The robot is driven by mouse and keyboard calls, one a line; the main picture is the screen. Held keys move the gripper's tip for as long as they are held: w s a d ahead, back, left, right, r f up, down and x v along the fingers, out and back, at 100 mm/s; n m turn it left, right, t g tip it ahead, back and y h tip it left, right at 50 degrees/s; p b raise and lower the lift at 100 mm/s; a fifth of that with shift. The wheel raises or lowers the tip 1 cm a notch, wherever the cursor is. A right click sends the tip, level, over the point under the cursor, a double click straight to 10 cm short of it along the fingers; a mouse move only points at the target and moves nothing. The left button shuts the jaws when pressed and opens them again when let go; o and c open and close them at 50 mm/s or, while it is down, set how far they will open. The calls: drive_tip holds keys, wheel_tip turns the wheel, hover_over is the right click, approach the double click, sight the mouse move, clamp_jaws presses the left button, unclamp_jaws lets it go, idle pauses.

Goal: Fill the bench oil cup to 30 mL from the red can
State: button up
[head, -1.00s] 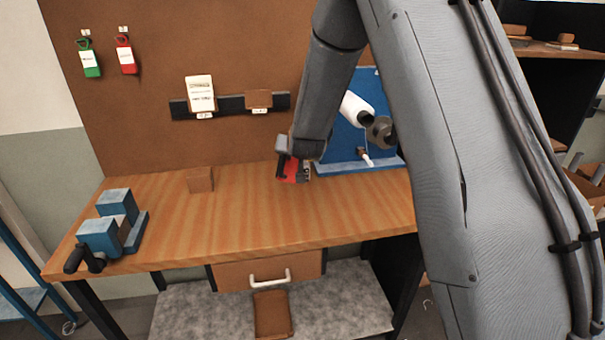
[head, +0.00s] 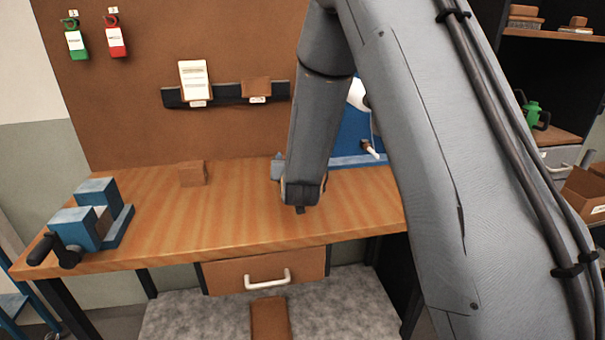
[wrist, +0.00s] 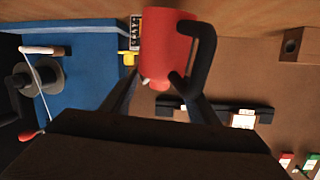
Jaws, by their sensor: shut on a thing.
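The red can (wrist: 168,45), with a black handle, is between the fingers of my gripper (wrist: 160,88) in the wrist view. My gripper is shut on it. The can is hidden behind my arm in the head view, where the end of my gripper (head: 300,208) shows above the bench top. A dark strip with white marks (wrist: 136,32) and a small yellow part (wrist: 129,59) show beside the can. I cannot tell whether these belong to the oil cup. No oil level is readable.
The wooden bench (head: 235,225) has clear room left of my arm, around a brown block (head: 193,174). A blue vise (head: 85,222) stands at its left end. A blue machine (head: 352,140) stands behind my arm. A green can (head: 533,112) is on the right shelf.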

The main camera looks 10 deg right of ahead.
drive_tip(key=shift+f+n+t+b, duration=0.3)
drive_tip(key=shift+f+t+b, duration=0.45)
drive_tip(key=shift+b, duration=0.9)
drive_tip(key=s+r+p, duration=0.4)
drive_tip(key=s+r, duration=0.1)
